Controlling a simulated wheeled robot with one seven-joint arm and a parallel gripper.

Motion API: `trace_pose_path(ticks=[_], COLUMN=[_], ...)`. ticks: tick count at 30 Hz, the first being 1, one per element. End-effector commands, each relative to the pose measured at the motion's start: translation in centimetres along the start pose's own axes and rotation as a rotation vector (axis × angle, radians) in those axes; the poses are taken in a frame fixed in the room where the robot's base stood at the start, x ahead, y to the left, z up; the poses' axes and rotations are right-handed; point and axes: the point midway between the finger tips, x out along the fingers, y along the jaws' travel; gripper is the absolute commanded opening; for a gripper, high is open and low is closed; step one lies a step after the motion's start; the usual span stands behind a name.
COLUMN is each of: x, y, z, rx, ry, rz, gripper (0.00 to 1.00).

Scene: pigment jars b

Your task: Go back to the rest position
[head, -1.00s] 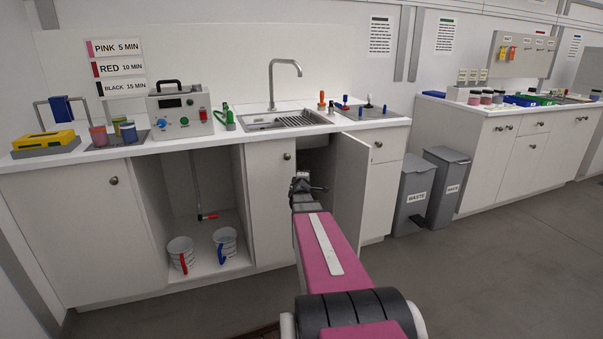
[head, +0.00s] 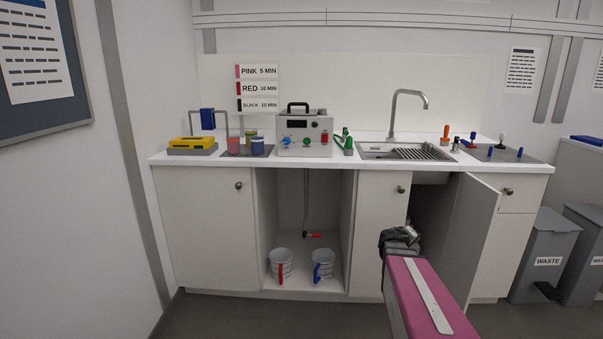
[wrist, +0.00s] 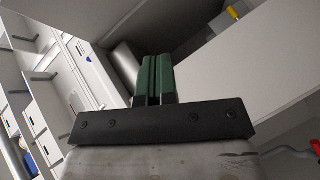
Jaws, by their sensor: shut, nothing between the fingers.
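My gripper shows in the wrist view as two green fingers (wrist: 154,79) pressed together with nothing between them. In the head view my arm reaches forward at the lower right, and its wrist end is in front of the cabinet below the sink; the fingers cannot be made out there. The cabinet door (head: 468,238) right of my arm stands open, with a dark space behind it. My wrist is close to this opening; I cannot tell whether it touches anything.
The counter (head: 322,162) holds a grey control box (head: 304,134), coloured jars (head: 257,145), a yellow device (head: 192,143) and a sink (head: 405,152). Two buckets (head: 281,265) (head: 323,265) stand in the open bay below. Waste bins (head: 545,250) stand at the right. Floor shows in front.

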Motion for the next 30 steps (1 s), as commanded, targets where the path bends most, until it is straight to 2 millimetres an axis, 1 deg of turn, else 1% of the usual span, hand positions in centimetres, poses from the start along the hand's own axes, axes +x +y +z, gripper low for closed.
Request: trace_pose_path(ticks=[1,3,8,11,14,15,17,18,21,24,27,30], x=[-1.4,-2.9,-7.0,-10.1,-13.6,-15.1,-17.5,-19.0,-22.3,-24.8,-26.2,-26.7], y=[-1.0,-2.5,-6.4,-9.0,-11.5,-12.5,-13.9,-14.7,-16.2,-17.2,-17.7,-17.9], z=[0.9,2.1,4.4,5.7,6.6,7.0,7.3,7.5,7.8,7.8,7.8,7.8], rx=[0.029,0.068,0.135,0.164,0.183,0.188,0.193,0.196,0.198,0.197,0.196,0.196], ry=[-0.046,-0.115,-0.270,-0.359,-0.442,-0.473,-0.514,-0.538,-0.585,-0.613,-0.628,-0.633], rz=[-0.043,-0.110,-0.291,-0.423,-0.570,-0.631,-0.725,-0.786,-0.921,-1.022,-1.082,-1.106], gripper=[0.00,0.00,0.00,0.00,0.00,0.00,0.00,0.00,0.00,0.00,0.00,0.00])
